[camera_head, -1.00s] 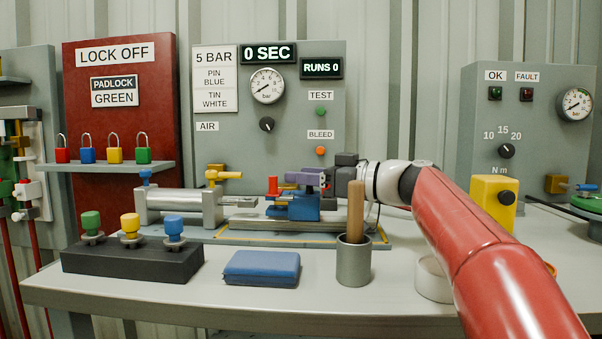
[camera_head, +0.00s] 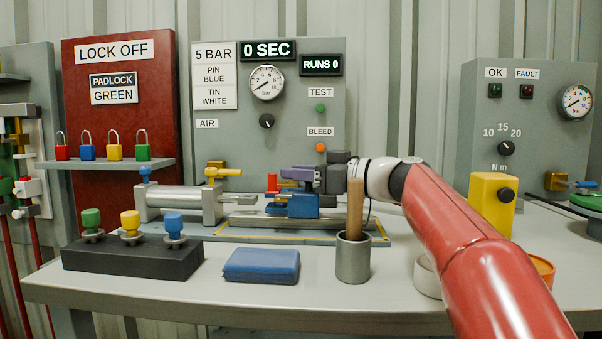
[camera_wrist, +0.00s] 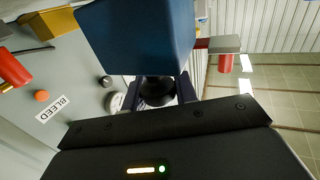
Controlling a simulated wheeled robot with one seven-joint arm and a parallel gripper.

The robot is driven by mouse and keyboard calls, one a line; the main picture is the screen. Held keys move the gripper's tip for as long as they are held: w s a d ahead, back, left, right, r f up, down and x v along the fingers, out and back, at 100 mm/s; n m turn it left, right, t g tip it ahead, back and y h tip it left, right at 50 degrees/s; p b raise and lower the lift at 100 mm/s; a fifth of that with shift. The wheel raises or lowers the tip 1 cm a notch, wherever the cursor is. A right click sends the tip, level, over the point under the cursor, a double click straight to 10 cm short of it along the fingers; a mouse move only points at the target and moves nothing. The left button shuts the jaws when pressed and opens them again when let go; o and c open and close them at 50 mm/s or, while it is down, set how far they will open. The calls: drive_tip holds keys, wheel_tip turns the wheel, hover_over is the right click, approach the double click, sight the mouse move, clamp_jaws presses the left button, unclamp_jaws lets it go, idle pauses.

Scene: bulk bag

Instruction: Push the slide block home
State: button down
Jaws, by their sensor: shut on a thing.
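The blue slide block (camera_head: 292,206) sits on the rail of the bench fixture, right of the grey cylinder (camera_head: 185,205). My gripper comes in from the right, close against these parts. In the wrist view a large blue block (camera_wrist: 145,40) fills the top middle and hides the fingertips. My gripper's dark fingers (camera_wrist: 158,95) run up behind it. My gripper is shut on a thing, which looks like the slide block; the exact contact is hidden.
A grey cup (camera_head: 353,262) with a wooden handle stands in front of the fixture's right end. A blue pouch (camera_head: 261,266) and a black rack (camera_head: 130,262) with coloured knobs lie in front. A red post (camera_head: 272,182) and yellow valve (camera_head: 218,172) stand left of my gripper.

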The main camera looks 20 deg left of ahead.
sight(303, 193)
drive_tip(key=a, duration=0.2)
drive_tip(key=s+a+b, duration=0.1)
drive_tip(key=a, duration=0.2)
drive_tip(key=shift+s+a, duration=0.2)
drive_tip(key=shift+a, duration=0.15)
drive_tip(key=shift+a+r, duration=0.1)
drive_tip(key=shift+a, duration=0.05)
drive_tip(key=c, duration=1.1)
unclamp_jaws()
drive_tip(key=shift+a, duration=0.15)
drive_tip(key=shift+s+d+b, duration=0.2)
drive_tip(key=shift+d+b, duration=0.1)
drive_tip(key=shift+d, duration=1)
drive_tip(key=shift+s+d+b, duration=0.25)
drive_tip(key=shift+d+b, duration=0.05)
drive_tip(key=shift+d, duration=1)
drive_tip(key=shift+s+d+b, duration=0.2)
drive_tip(key=shift+d+b, duration=0.1)
drive_tip(key=shift+d, duration=1)
